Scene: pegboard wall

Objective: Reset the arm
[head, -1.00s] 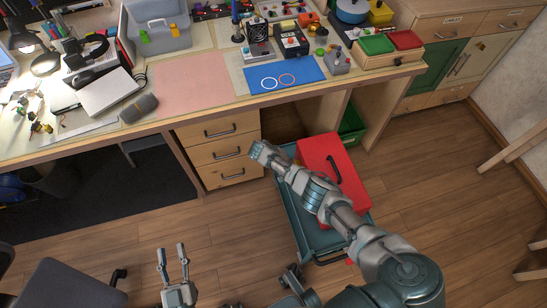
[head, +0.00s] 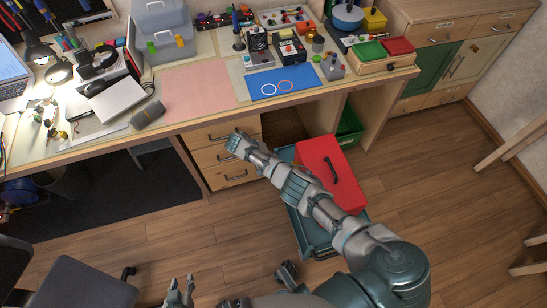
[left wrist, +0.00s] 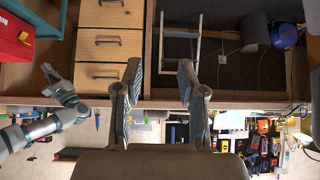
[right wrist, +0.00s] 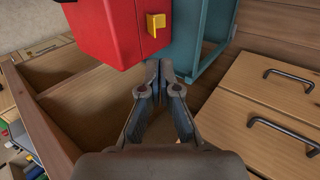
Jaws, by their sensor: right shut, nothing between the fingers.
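My left gripper (head: 181,288) is low in the head view, over the wooden floor and away from the desk. In the left wrist view its two fingers (left wrist: 157,85) stand wide apart with nothing between them. My right arm reaches across the blue-green cart, and its gripper (head: 236,143) is in front of the desk drawers. In the right wrist view the right fingers (right wrist: 159,72) are together and hold nothing. They point toward the cart and the red box, apart from both as far as I can tell.
The red box (head: 318,160) sits on the cart (head: 308,238) below the desk. The wooden drawers (head: 222,178) are close to my right gripper. The desk holds a blue mat (head: 262,86), a pink mat (head: 190,88) and several tools. A dark chair (head: 85,285) is left of my left gripper.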

